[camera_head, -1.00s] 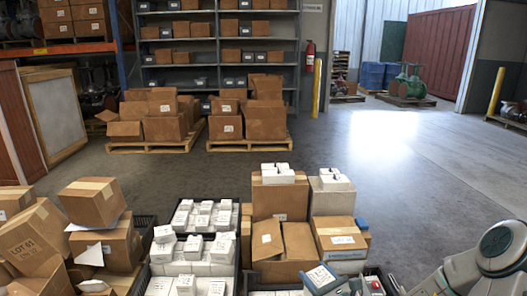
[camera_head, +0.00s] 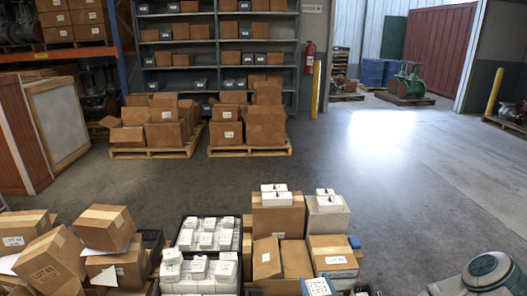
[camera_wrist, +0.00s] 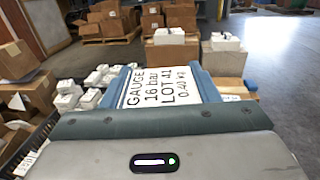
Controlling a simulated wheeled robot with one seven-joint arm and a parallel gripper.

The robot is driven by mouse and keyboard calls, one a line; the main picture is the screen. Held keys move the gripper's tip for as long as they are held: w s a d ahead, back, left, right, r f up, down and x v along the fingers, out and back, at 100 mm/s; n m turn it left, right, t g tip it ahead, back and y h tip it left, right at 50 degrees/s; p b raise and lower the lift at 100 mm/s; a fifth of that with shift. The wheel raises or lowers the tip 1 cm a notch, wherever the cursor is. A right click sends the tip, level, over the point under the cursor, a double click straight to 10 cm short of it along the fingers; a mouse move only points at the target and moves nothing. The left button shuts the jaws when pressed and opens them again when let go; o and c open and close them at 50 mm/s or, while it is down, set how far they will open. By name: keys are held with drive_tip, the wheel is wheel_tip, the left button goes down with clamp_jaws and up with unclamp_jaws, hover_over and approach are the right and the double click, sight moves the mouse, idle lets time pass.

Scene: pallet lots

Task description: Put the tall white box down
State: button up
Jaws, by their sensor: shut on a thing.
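My gripper (camera_wrist: 158,78) is shut on a white box (camera_wrist: 160,92) in the wrist view, with a blue finger on each side of it. The white box also shows at the bottom edge of the head view (camera_head: 318,287), in front of the stacked brown cartons. Its lower part is hidden, so I cannot tell its full height or whether it touches anything below.
Brown cartons (camera_head: 278,218) with small white boxes on top stand just beyond. A black crate of white boxes (camera_head: 207,240) lies left of them, and a tilted carton pile (camera_head: 107,227) farther left. Open floor (camera_head: 400,190) stretches to the right.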

drive_tip(key=r+p, duration=0.1)
drive_tip(key=p, duration=0.1)
drive_tip(key=s+r+m+h+p, duration=0.1)
drive_tip(key=r+p, duration=0.1)
drive_tip(key=r+h+p, duration=0.1)
drive_tip(key=r+p, duration=0.1)
drive_tip(key=shift+s, duration=0.25)
drive_tip(key=shift+s+r+m+h+p, duration=0.35)
drive_tip(key=shift+r+m+h+p, duration=0.2)
drive_tip(key=shift+p, duration=0.55)
drive_tip(key=shift+f, duration=0.2)
drive_tip(key=shift+r, duration=0.2)
